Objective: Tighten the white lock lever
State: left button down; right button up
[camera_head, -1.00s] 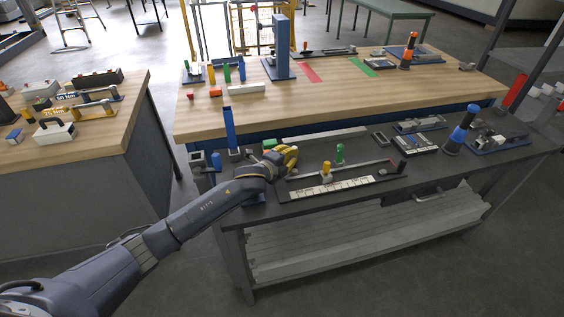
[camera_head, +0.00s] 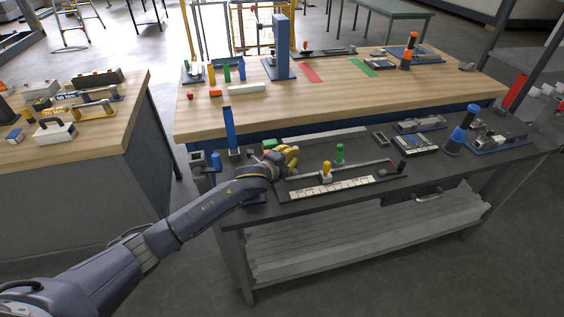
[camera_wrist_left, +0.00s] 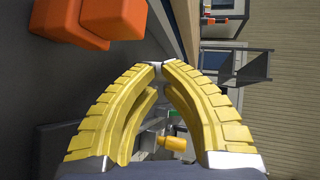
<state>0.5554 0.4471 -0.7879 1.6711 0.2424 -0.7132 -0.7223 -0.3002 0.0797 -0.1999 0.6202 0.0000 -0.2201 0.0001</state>
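My left gripper (camera_head: 290,159), with yellow fingers, is low over the left part of the dark bench (camera_head: 350,152). Its fingertips (camera_wrist_left: 163,65) come together in the left wrist view, with no clear object between them. A slide fixture with a white scale (camera_head: 332,187) lies just right of the gripper. A yellow knob (camera_head: 327,167) stands on a small white block there, and a green knob (camera_head: 340,153) stands behind it. The yellow knob also shows between the fingers in the wrist view (camera_wrist_left: 172,143). I cannot pick out a white lock lever for sure. My right gripper is not seen.
A blue post (camera_head: 230,128) stands left of the gripper, and a green-topped block (camera_head: 269,144) is close behind it. A blue-and-black upright tool (camera_head: 461,130) and several small fixtures stand at the right. Orange blocks (camera_wrist_left: 115,18) show in the wrist view.

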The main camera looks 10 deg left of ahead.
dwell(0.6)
pick_arm(q)
jog(key=v, duration=0.7)
jog(key=w+a+r+n+g+y, duration=0.1)
jog(key=w+r+n+g, duration=0.35)
jog(key=w+r, duration=0.8)
jog(key=s+a+f+n+g+y, duration=0.1)
jog(key=s+a+f+n+g, duration=0.1)
jog(key=s+f+n+g, duration=0.55)
jog(key=shift+m+t, duration=0.3)
jog(key=shift+t, duration=0.3)
jog(key=shift+s+d+x, duration=0.1)
jog(key=shift+d+x, duration=0.05)
jog(key=shift+x, duration=1.7)
jog(key=shift+s+d+x, duration=0.1)
jog(key=shift+d+x, duration=0.05)
jog(key=shift+x, duration=1.7)
jog(key=shift+w+d+m, duration=0.1)
jog(key=shift+w+m, duration=0.05)
jog(key=shift+m, duration=0.35)
